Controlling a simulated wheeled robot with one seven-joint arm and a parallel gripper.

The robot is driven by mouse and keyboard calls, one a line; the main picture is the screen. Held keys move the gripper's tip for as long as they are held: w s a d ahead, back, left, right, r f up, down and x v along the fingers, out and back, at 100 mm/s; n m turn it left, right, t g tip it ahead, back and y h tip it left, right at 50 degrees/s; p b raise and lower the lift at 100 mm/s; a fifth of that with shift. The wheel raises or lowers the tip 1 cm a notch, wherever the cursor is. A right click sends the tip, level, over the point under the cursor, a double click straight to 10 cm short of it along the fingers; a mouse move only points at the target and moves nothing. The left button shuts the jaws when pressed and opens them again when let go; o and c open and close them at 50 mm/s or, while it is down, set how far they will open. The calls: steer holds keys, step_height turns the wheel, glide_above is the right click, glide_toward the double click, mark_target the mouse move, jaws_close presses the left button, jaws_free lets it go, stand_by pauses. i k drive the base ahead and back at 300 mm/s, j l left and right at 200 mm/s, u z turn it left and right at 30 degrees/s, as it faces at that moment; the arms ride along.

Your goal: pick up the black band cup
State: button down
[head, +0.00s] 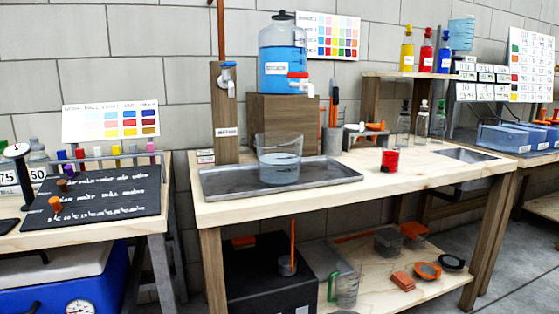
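I cannot make out a black band on any cup in the head view. A large clear cup (279,158) with liquid in it stands upright on the grey metal tray (220,182) on the middle table. A small red cup (389,160) stands on the same table, right of the tray. On the lower shelf, a clear jug with a green handle (347,290) stands near the front, and a dark ring-shaped item (452,262) lies to the right. My gripper is not in view.
A blue-filled dispenser (285,62) stands on a wooden block behind the tray. Clear bottles (421,122) stand at the table's back right. A black board (100,197) with small coloured pieces lies on the left table. The middle table's front right (420,175) is clear.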

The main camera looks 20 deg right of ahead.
mark_target(390, 149)
steer(key=i+l+z, duration=0.1)
steer(key=i+z, duration=0.15)
steer(key=z, duration=0.15)
steer(key=i+z, duration=0.5)
steer(key=z, duration=0.25)
